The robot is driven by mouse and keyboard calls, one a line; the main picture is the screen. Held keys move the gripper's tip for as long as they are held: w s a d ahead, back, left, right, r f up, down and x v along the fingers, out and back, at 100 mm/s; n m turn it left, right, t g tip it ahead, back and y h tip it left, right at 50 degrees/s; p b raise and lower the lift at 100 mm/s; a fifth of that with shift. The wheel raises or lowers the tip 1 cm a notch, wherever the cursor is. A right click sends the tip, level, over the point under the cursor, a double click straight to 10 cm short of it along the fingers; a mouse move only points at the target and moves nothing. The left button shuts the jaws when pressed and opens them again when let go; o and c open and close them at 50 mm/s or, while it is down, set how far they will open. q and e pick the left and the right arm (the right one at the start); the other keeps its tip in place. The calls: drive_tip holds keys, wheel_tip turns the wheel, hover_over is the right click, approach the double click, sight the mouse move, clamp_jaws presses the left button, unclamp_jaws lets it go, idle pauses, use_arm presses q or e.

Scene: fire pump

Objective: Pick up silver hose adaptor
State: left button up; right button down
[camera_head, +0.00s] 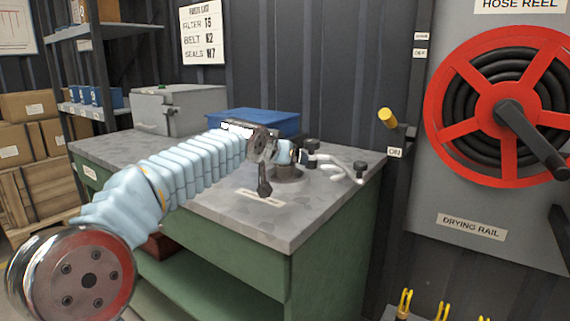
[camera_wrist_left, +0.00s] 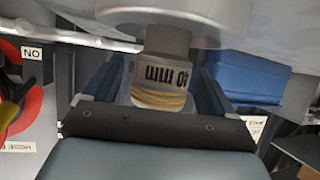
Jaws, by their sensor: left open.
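The silver hose adaptor (camera_wrist_left: 162,72) stands on the bench. In the left wrist view, which is upside down, it shows a wide round flange and a narrower neck marked "40 mm" with a yellowish ring at its end. In the head view its dark grey round base (camera_head: 288,174) shows below my left gripper (camera_head: 286,153). The left gripper also shows in the wrist view (camera_wrist_left: 158,92), open, with a blue finger on either side of the neck. I cannot tell if either finger touches it. My right gripper is in neither view.
On the green workbench (camera_head: 325,245), a silver piece with black knobs (camera_head: 338,166) lies right of the adaptor. A blue bin (camera_head: 255,122) and a grey metal case (camera_head: 178,108) stand behind. A red hose reel (camera_head: 455,85) and yellow-handled lever (camera_head: 388,118) are right.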

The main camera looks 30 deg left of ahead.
use_arm(q)
drive_tip(key=c, duration=1.2)
drive_tip(key=shift+c, duration=0.4)
drive_tip(key=shift+r, duration=0.15)
